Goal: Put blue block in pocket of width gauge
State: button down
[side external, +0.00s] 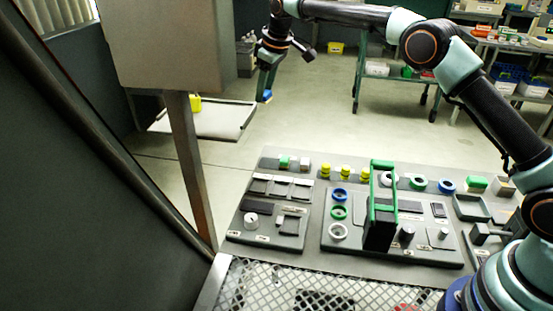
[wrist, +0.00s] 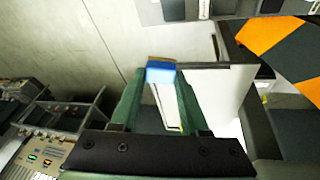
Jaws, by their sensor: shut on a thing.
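My gripper (side external: 268,84) is raised high at the upper left of the side view, well beyond the far edge of the work table. It is shut on the blue block (side external: 267,95), which shows small at its tips. In the wrist view the blue block (wrist: 161,74) sits between the ends of the two green fingers (wrist: 162,88), with a tan-coloured edge on top. The left board (side external: 235,228) on the table carries a row of slotted grey pieces (side external: 281,187). I cannot tell for certain which fixture is the width gauge, and its pocket is not clear.
A green block (side external: 284,161) and a pale block (side external: 304,164) stand on the rear strip near yellow pieces (side external: 325,170). A tall green-framed black fixture (side external: 380,225) rises from the right board. A grey post (side external: 190,165) stands left of the table.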

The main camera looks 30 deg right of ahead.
jog(key=s+d+r+m, duration=0.2)
jog(key=s+d+r, duration=0.2)
jog(key=s+r, duration=0.55)
jog(key=s+d+f, duration=0.1)
jog(key=s+d, duration=0.2)
jog(key=s, duration=1.2)
jog(key=a+f+n, duration=0.1)
jog(key=a+f, duration=0.2)
jog(key=a, duration=0.5)
jog(key=a+f+n, duration=0.1)
jog(key=a+f, duration=0.2)
jog(key=a, duration=0.4)
jog(key=shift+g+y, duration=0.3)
jog(key=shift+y, duration=0.2)
jog(key=f, duration=1.5)
jog(key=shift+a, duration=0.25)
jog(key=shift+f, duration=2.3)
jog(key=shift+f, duration=0.35)
jog(key=shift+c, duration=2.1)
grip_release()
